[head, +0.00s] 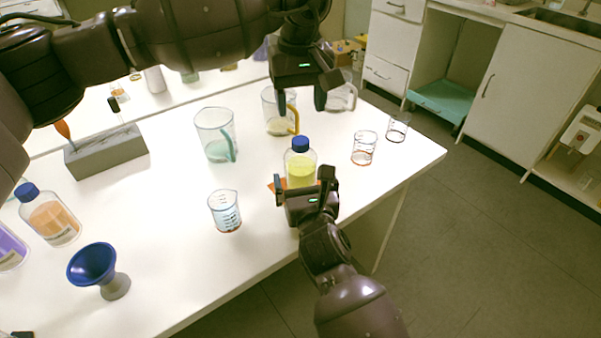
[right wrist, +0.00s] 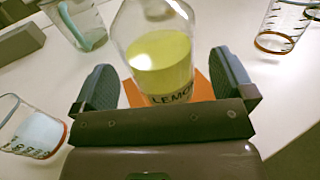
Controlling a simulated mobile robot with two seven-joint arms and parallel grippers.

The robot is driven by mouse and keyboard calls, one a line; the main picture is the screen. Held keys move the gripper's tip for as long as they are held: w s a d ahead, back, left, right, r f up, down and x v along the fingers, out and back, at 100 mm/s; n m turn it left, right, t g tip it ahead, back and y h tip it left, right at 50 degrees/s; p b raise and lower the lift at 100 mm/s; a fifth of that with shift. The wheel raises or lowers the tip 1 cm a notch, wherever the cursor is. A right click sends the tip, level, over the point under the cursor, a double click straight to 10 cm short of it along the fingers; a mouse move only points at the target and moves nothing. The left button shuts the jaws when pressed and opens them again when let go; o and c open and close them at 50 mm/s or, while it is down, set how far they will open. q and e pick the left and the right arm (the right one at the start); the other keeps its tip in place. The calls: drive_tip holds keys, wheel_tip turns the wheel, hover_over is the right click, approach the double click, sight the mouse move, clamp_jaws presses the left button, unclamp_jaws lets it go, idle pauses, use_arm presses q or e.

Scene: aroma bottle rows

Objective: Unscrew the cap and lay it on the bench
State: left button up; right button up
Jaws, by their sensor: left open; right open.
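A clear bottle of yellow liquid (head: 300,172) stands upright on the bench (head: 170,215), with the blue cap (head: 300,144) on its top. In the right wrist view the bottle (right wrist: 160,60) shows a label reading "LEMO", the rest cut off, with an orange patch (right wrist: 203,88) under it. My right gripper (right wrist: 165,88) is open, with one finger on each side of the bottle's lower part and gaps visible. It is low in front of the bottle in the head view (head: 305,190). My left gripper (head: 303,100) is open and empty above and behind the cap, pointing down.
Beakers stand around the bottle: one with blue liquid (head: 226,212) front left, jugs (head: 215,135) behind, and small ones (head: 364,148) to the right. A blue funnel (head: 93,265), an orange-liquid bottle (head: 48,215) and a grey block (head: 105,152) are at left. Bare bench lies between funnel and block.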

sight(301, 140)
drive_tip(key=shift+x, duration=1.25)
drive_tip(key=c, duration=1.7)
use_arm(q)
drive_tip(key=m, duration=0.5)
use_arm(e)
drive_tip(key=shift+c, duration=0.2)
use_arm(q)
drive_tip(key=m, duration=0.3)
drive_tip(key=shift+f+m, duration=0.1)
drive_tip(key=shift+m, duration=0.3)
drive_tip(key=shift+f, duration=3.95)
